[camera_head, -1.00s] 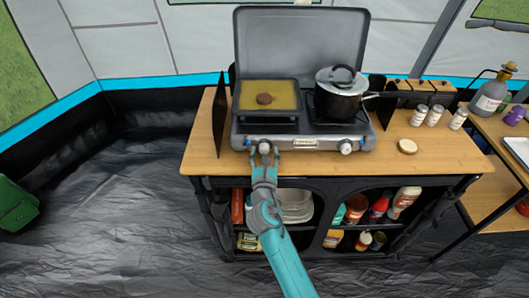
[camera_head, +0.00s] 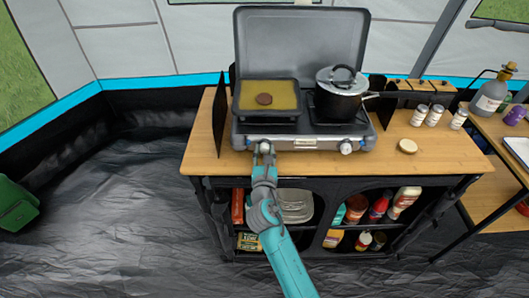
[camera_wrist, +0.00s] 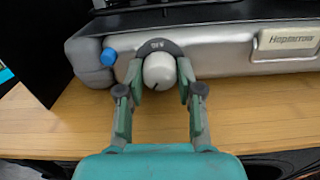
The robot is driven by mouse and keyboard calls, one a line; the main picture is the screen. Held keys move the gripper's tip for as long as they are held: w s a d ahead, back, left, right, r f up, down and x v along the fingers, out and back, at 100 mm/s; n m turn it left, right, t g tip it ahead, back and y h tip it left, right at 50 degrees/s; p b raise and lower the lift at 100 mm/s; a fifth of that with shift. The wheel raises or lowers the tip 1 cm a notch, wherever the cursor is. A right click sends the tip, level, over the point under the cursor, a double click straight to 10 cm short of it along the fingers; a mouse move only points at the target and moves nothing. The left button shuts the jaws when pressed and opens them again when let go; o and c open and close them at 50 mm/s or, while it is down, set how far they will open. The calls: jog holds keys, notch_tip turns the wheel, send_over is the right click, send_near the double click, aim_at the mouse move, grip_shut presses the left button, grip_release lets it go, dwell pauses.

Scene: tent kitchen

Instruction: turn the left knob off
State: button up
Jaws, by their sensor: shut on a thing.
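The camp stove (camera_head: 300,55) stands on the wooden counter, its lid up. Its left knob (camera_wrist: 159,72) is round and pale, on the front panel, with a dark mark low on its face. My gripper (camera_head: 263,148) is at the stove's front left. In the wrist view its two fingers (camera_wrist: 160,80) sit on either side of the left knob and are shut on it. In the head view my gripper covers most of that knob. The right knob (camera_head: 346,147) is in clear view, apart from my gripper.
A pan (camera_head: 266,113) with yellow contents and a brown patty sits on the left burner. A lidded pot (camera_head: 340,95) stands on the right. A blue cap (camera_wrist: 109,56) lies just left of the knob. Bare counter (camera_head: 215,160) shows in front.

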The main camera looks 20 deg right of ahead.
jog(key=m, duration=1.3)
jog(key=shift+a, duration=0.1)
jog(key=m, duration=0.3)
jog(key=shift+m, duration=0.3)
jog(key=m, duration=1.2)
jog(key=shift+m, duration=0.4)
jog(key=o, duration=1.2)
jog(key=shift+r, duration=0.1)
jog(key=shift+c, duration=0.2)
